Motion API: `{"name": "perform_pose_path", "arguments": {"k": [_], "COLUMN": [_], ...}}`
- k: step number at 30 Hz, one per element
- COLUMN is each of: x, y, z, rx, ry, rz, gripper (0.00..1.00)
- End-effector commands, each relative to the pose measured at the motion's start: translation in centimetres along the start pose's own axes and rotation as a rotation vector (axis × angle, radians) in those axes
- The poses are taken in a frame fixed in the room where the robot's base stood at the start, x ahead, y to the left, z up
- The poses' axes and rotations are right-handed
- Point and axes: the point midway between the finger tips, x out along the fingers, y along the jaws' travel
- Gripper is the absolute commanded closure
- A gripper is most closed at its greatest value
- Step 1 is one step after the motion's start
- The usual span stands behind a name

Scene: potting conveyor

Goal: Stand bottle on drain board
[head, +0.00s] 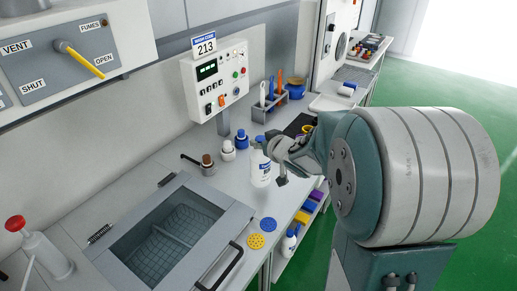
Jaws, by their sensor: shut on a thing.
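A white bottle (261,172) with a blue label is upright over the grey counter, right of the lidded basin. My gripper (268,148) reaches in from the right and is shut on the bottle near its top. My arm hides part of the area behind it. I cannot tell whether the bottle's base touches the counter.
A basin with a framed lid (150,235) and black handle fills the near counter. Blue (268,224) and yellow (255,241) discs lie right of it. A red-topped white dispenser (45,255) stands at left.

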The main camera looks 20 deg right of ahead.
Motion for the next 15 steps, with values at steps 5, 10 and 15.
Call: {"name": "perform_pose_path", "arguments": {"k": [5, 10, 15], "x": [1.3, 2.1, 2.2], "y": [0.3, 0.3, 0.3], "z": [0.7, 3.0, 3.2], "rx": [0.001, 0.001, -0.002], "ry": [0.002, 0.000, 0.005], "rz": [0.000, -0.001, 0.000], "gripper": [1.00, 1.00, 1.00]}}
